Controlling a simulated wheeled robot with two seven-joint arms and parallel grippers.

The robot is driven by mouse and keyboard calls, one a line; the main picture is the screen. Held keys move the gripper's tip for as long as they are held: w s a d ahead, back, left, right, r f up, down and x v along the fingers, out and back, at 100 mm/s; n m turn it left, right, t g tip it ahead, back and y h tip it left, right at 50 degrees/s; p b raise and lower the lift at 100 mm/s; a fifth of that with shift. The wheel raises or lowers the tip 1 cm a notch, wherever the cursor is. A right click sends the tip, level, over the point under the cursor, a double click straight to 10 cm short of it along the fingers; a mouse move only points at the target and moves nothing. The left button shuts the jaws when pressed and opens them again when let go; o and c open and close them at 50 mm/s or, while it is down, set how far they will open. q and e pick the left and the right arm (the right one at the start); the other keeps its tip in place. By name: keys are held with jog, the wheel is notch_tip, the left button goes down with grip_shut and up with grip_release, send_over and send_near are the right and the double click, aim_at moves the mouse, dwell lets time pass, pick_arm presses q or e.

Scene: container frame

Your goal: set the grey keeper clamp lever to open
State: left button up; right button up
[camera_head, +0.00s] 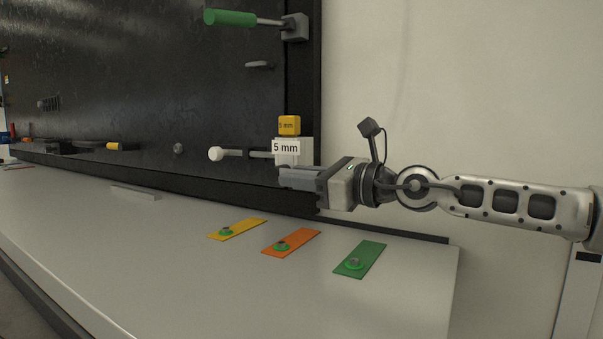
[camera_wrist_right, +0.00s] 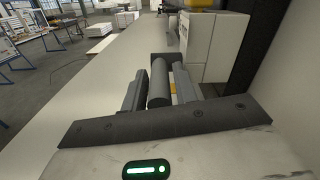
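In the right wrist view a dark grey cylindrical handle (camera_wrist_right: 160,82) stands between the two fingers of my right gripper (camera_wrist_right: 160,92). I take it for the grey keeper clamp lever. A narrow gap shows between the handle and the right-hand finger, so the gripper looks open around it. In the head view my right gripper (camera_head: 298,178) is just below the white block marked 5 mm (camera_head: 286,148); there the grey handle cannot be made out. A pale ball-ended rod (camera_head: 216,154) sticks out left of that block. My left gripper is not in view.
A green-handled lever (camera_head: 230,18) sits high on the dark panel (camera_head: 150,80). A yellow block (camera_head: 289,125) is on top of the white block. Yellow (camera_head: 245,228), orange (camera_head: 299,239) and green (camera_head: 370,255) plates lie on the pale bench (camera_head: 150,240), whose left part is mostly clear.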

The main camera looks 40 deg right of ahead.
grip_shut()
jog(key=shift+f+t+b, duration=0.3)
jog(key=shift+f+b, duration=0.2)
jog(key=shift+b, duration=0.25)
jog(key=shift+f+t+y+b, duration=0.1)
jog(key=shift+t+y+b, duration=0.2)
jog(key=shift+y+b, duration=0.15)
jog(key=shift+r+t+p, duration=0.25)
jog(key=shift+t+p, duration=0.05)
jog(key=shift+p, duration=0.55)
jog(key=shift+w+f+t+y, duration=0.1)
jog(key=shift+f+t+y, duration=0.15)
jog(key=shift+t, duration=0.15)
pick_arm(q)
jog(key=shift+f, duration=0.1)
